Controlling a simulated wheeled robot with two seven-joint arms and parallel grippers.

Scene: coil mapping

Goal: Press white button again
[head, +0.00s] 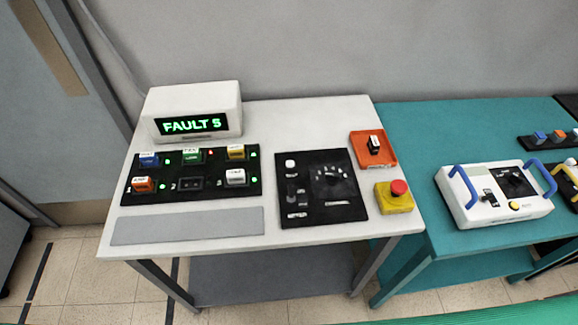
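A black button panel (218,188) lies on the white table, with several coloured square buttons in two rows. The white button (235,177) is at the right end of its front row, with a green light (253,182) lit beside it. Blue (149,160), green (192,155), yellow (236,152) and orange (142,185) buttons share the panel. Neither gripper is in view, and nothing covers the white button.
Right of the button panel is a second black panel (321,187) with a round white knob (291,163). An orange tray (373,149) and a red emergency button (398,188) on a yellow box stand farther right. A grey strip (188,226) lies in front. A teal table (450,128) adjoins.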

